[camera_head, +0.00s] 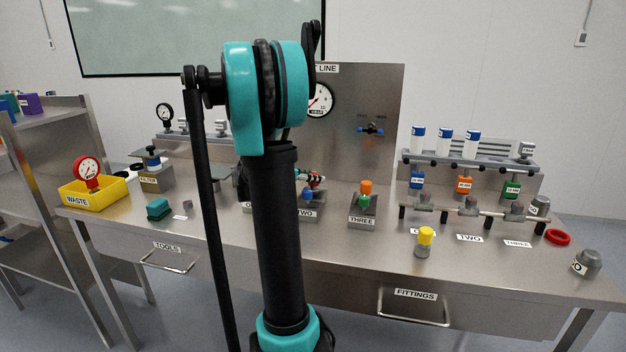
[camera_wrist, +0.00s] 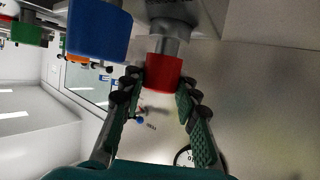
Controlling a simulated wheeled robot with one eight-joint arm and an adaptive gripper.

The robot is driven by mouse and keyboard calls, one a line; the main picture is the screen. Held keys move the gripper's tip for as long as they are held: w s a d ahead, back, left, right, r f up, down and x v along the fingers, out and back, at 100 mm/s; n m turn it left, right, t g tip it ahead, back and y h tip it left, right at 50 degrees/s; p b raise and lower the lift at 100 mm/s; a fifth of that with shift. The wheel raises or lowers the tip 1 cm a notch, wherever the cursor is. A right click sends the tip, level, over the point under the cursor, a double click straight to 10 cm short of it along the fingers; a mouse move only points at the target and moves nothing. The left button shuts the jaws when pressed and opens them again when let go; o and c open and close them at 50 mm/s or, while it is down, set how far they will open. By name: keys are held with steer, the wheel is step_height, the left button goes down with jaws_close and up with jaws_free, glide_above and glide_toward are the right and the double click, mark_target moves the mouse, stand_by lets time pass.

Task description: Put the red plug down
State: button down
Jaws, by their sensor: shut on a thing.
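The red plug (camera_wrist: 163,73) is between the two fingertips of my gripper (camera_wrist: 159,88) in the wrist view. The gripper is shut on it, with dark-jointed fingers and green pads on either side. A grey metal fitting (camera_wrist: 170,38) shows directly beyond the plug in that view; I cannot tell whether it is joined to the plug. In the head view my arm hides most of the gripper.
Station THREE (camera_head: 361,220) holds an orange-topped part. A yellow-capped fitting (camera_head: 424,242) stands near the front. A valve rack fills the right, with a red ring (camera_head: 557,237) beside it. A yellow waste tray (camera_head: 93,193) and green block (camera_head: 158,208) are left. The front centre-right is fairly clear.

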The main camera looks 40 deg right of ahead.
steer(key=shift+f, duration=0.3)
steer(key=c, duration=1.1)
jaws_free()
steer(key=shift+c, duration=0.2)
steer(key=v, duration=1.2)
